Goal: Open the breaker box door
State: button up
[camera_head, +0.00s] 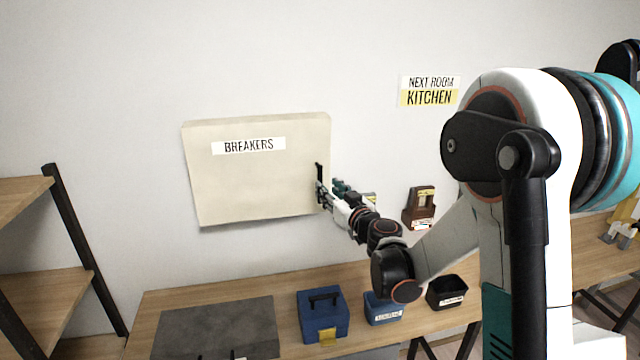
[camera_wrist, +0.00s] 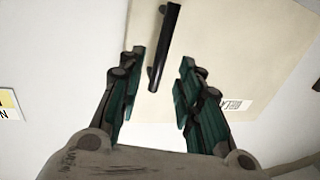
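The breaker box (camera_head: 257,180) is a cream box on the wall with a "BREAKERS" label. Its door looks shut. A black vertical handle (camera_head: 319,184) sits near the door's right edge. In the wrist view the handle (camera_wrist: 165,47) is a dark bar on the cream door (camera_wrist: 225,55). My gripper (camera_head: 330,192) is at the right edge of the box, close to the handle. In the wrist view my gripper (camera_wrist: 158,85) is open, with its green-padded fingers apart. The handle's lower end shows in line with the gap between the fingertips. I cannot tell whether anything touches.
Below the box is a wooden workbench (camera_head: 150,300) with a grey mat (camera_head: 215,328), a blue toolbox (camera_head: 323,316), a blue bin (camera_head: 383,308) and a black bin (camera_head: 446,292). A brown device (camera_head: 420,208) is right of my gripper. Wooden shelves (camera_head: 40,290) stand at left.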

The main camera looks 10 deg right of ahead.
jog(key=x, duration=0.6)
jog(key=shift+w, duration=0.2)
grip_shut()
